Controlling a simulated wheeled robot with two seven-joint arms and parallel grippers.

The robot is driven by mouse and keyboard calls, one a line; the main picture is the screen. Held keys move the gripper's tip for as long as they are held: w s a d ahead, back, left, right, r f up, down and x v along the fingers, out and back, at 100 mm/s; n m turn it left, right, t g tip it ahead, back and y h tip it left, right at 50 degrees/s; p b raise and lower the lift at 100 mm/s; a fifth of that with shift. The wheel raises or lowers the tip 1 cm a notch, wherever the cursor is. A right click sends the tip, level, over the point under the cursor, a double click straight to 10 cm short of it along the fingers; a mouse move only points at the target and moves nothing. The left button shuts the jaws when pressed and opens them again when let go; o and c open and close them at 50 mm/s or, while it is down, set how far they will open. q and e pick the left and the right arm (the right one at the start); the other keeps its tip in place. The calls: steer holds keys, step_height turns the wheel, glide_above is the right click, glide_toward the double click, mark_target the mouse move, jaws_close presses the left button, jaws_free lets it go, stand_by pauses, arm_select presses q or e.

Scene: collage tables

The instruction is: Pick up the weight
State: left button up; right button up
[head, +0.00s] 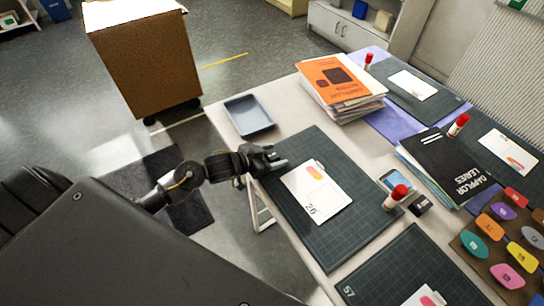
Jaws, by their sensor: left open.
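A small black block (421,205) with a pale marking sits on the table to the right of the near glue stick. It may be the weight, but it is too small to tell for sure. My left gripper (272,161) is open and empty at the table's left edge, over the left corner of a dark cutting mat (345,236). It is well to the left of the black block, with a white card (316,193) and a red-capped glue stick (395,198) between them. My right gripper is out of view.
A grey tray (249,116) lies behind my left gripper. An orange-topped stack (338,85) and a black book (450,165) stand farther back. A blue-faced item (394,181) lies beside the glue stick. Colourful tags fill a brown board (484,258) at right.

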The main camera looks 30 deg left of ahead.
mark_target(272, 154)
arm_select(q)
steer(key=c, duration=1.3)
steer(key=shift+o, duration=0.2)
steer(key=shift+r, duration=0.2)
steer(key=shift+r, duration=0.3)
step_height(272, 154, up, 3)
steer(key=shift+a+f, duration=0.1)
steer(key=shift+f, duration=0.05)
steer(key=w+r+v, duration=0.1)
steer(key=r+v, duration=0.2)
steer(key=v, duration=1.3)
steer(key=shift+r, duration=0.2)
